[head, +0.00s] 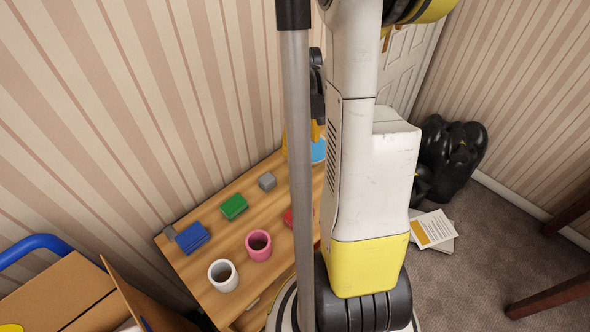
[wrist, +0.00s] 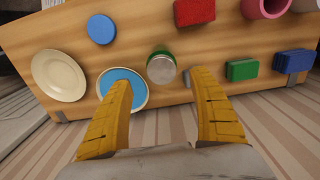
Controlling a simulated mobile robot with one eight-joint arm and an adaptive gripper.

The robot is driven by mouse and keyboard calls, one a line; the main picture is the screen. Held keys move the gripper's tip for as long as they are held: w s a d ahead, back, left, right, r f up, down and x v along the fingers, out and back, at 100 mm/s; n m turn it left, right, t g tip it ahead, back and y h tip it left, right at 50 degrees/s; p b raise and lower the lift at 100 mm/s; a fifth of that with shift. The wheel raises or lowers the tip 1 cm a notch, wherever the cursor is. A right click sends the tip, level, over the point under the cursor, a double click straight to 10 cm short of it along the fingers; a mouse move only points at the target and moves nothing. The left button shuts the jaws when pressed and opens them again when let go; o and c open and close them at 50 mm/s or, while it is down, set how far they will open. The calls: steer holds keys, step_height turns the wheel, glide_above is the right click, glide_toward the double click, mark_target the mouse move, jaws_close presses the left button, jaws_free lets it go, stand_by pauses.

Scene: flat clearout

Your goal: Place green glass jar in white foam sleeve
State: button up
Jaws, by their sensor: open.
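The green glass jar (wrist: 161,66) stands on the wooden table, its grey round lid facing the wrist camera. A white, hollow, thick-walled cylinder (head: 223,275), which looks like the white foam sleeve, stands upright at the table's near edge in the head view. Its opening looks empty.
A similar pink cylinder (head: 258,245) stands beside the white one. A cream plate (wrist: 59,75) and a blue-centred dish (wrist: 138,92) lie left of the jar. An open cardboard box (head: 65,295) stands left.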

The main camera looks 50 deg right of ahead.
mark_target(300, 159)
step_height(300, 159, down, 6)
steer(key=shift+a+f+b, duration=0.15)
steer(key=shift+f+b, duration=0.1)
steer(key=shift+b, duration=1)
steer(key=shift+r, duration=0.1)
steer(key=c, duration=1.5)
